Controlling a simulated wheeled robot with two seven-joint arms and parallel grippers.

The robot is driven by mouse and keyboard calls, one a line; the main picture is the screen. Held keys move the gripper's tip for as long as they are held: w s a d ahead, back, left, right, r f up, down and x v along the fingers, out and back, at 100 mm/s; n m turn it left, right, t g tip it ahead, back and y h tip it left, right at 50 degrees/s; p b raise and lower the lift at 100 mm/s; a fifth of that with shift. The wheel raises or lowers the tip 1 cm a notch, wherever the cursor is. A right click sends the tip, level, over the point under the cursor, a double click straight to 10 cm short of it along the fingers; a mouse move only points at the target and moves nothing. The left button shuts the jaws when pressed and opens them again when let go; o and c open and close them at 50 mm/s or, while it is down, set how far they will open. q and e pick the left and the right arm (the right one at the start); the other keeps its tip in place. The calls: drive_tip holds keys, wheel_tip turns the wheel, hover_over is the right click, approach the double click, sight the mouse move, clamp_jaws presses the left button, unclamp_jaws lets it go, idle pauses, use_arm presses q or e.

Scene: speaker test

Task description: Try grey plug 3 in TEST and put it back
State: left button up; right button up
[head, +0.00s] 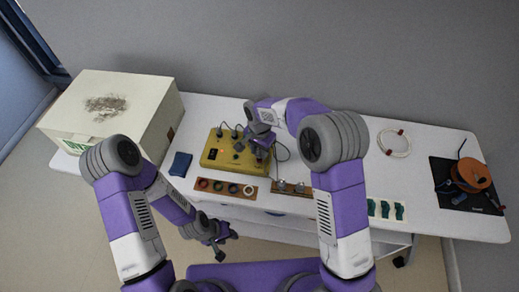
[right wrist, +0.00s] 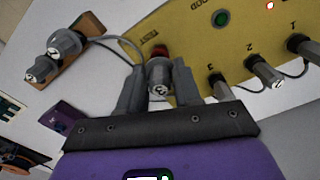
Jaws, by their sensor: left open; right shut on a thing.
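The yellow test box (head: 212,163) stands on the white table; it also shows in the right wrist view (right wrist: 196,48). My right gripper (head: 262,146) is shut on a grey plug (right wrist: 160,80) at the box's TEST socket, whose red ring (right wrist: 160,51) shows just behind it. I cannot tell how deep the plug sits, and its number is too blurred to read. Other grey plugs stand at the positions marked 3 (right wrist: 219,86), 2 (right wrist: 264,70) and 1 (right wrist: 302,45). The GOOD lamp (right wrist: 221,18) is green. My left gripper (head: 216,241) is open and empty in front of the table edge.
A wooden strip (right wrist: 78,50) carries two silver-grey plugs. Another strip (head: 238,198) has several coloured rings. A blue case (head: 180,164), a large carton (head: 115,115), a cable coil (head: 394,142) and an orange reel (head: 472,174) lie around. A red lamp (right wrist: 269,6) is lit.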

drive_tip(key=shift+f+b, duration=0.5)
drive_tip(key=shift+f, duration=0.35)
drive_tip(key=o, duration=1.2)
drive_tip(key=shift+r, duration=0.1)
drive_tip(key=shift+c, duration=0.2)
drive_tip(key=shift+r, duration=0.15)
drive_tip(key=shift+r+p, duration=2.9)
drive_tip(key=shift+r, duration=0.75)
drive_tip(key=shift+f, duration=0.1)
